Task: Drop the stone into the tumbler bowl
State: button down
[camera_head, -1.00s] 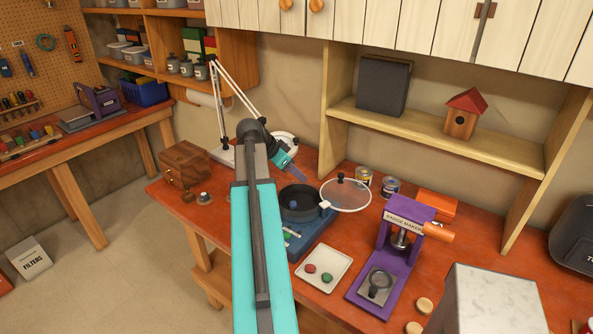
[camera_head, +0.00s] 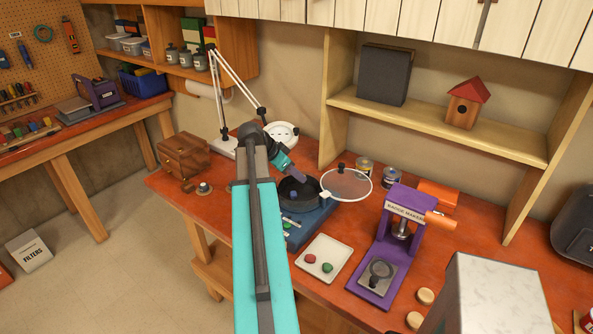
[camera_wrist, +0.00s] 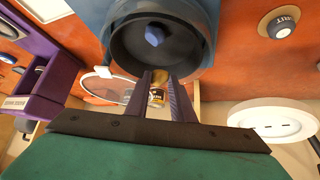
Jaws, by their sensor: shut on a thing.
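The tumbler bowl (camera_head: 317,196) is a dark round open bowl on a blue base; its clear lid (camera_head: 347,184) is swung aside to the right. A blue stone (camera_wrist: 155,34) lies on the bowl's floor and also shows in the head view (camera_head: 294,195). My gripper (camera_head: 299,176) is over the bowl's far rim, pointing down. In the wrist view my gripper (camera_wrist: 160,77) is shut on a small tan-gold stone (camera_wrist: 159,75), mostly hidden between the fingers. The fingertips appear beside the bowl's rim; their exact height above it is unclear.
A white tray (camera_head: 323,270) with a red and a green stone is in front of the bowl. A purple badge maker (camera_head: 397,245) stands to the right. A white lamp (camera_head: 282,134) and two cans stand behind. A wooden box (camera_head: 186,155) is at left.

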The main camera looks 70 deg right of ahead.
jog(key=shift+f, duration=0.7)
jog(key=c, duration=1.5)
grip_release()
jog(key=shift+o, duration=0.2)
jog(key=shift+r, duration=0.15)
jog(key=b+v, duration=0.4)
jog(key=v, duration=0.9)
jog(key=shift+w+a+r, duration=0.15)
jog(key=shift+w+a, duration=0.05)
